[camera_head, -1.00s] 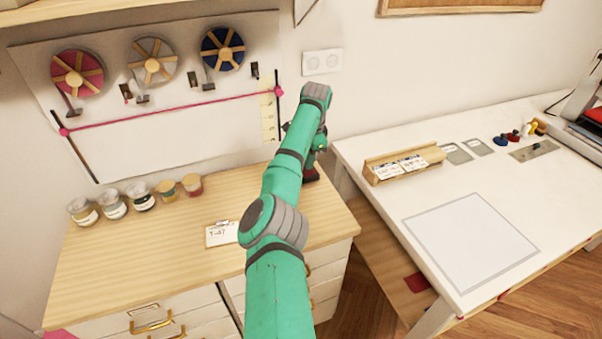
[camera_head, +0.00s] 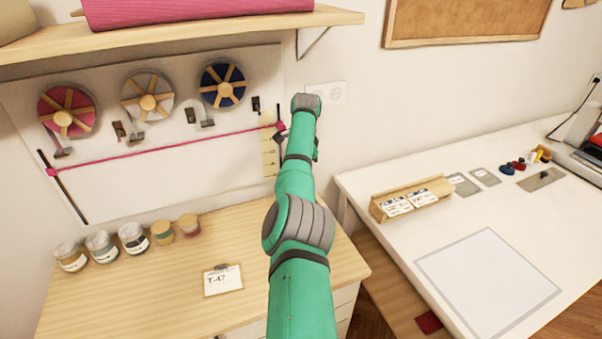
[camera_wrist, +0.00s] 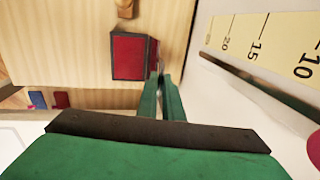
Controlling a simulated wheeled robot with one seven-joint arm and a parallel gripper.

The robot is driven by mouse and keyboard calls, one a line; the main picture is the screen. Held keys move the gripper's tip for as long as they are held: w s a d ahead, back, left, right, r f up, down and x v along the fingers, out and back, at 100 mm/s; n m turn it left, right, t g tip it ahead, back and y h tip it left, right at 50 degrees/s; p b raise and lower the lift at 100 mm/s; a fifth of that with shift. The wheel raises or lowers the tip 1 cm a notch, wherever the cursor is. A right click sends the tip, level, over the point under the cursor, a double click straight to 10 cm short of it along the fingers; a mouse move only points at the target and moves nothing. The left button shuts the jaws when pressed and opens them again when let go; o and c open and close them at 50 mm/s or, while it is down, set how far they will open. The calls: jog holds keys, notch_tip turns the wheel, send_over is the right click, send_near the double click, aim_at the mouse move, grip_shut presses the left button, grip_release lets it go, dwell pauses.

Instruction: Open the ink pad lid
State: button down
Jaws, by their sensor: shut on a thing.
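The ink pad (camera_wrist: 131,56) lies on the wooden cabinet top in the wrist view, its red pad surface showing. Its dark lid (camera_wrist: 154,56) stands up along the pad's right side, seen nearly edge-on. My gripper (camera_wrist: 160,78) has its green fingers close together at the lid's near end, shut on the lid. The fingertips are small in view and partly hide the grip. In the head view my arm hides the ink pad and the gripper.
A wooden-handled object (camera_wrist: 125,8) stands beyond the pad. The wall with a ruler strip (camera_wrist: 255,45) is close on the right.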

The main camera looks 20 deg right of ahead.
jog(key=shift+w+a+f, duration=0.35)
jog(key=shift+w+f, duration=0.1)
jog(key=shift+w, duration=0.15)
jog(key=c, duration=1.9)
grip_release()
jog(key=shift+d+r, duration=0.1)
jog(key=shift+d, duration=0.05)
jog(key=shift+d+r, duration=0.1)
jog(key=shift+r, duration=0.05)
jog(key=r, duration=0.3)
jog(key=s+r, duration=0.1)
jog(key=r, duration=0.6)
jog(key=shift+s+r, duration=0.25)
jog(key=shift+s, duration=0.1)
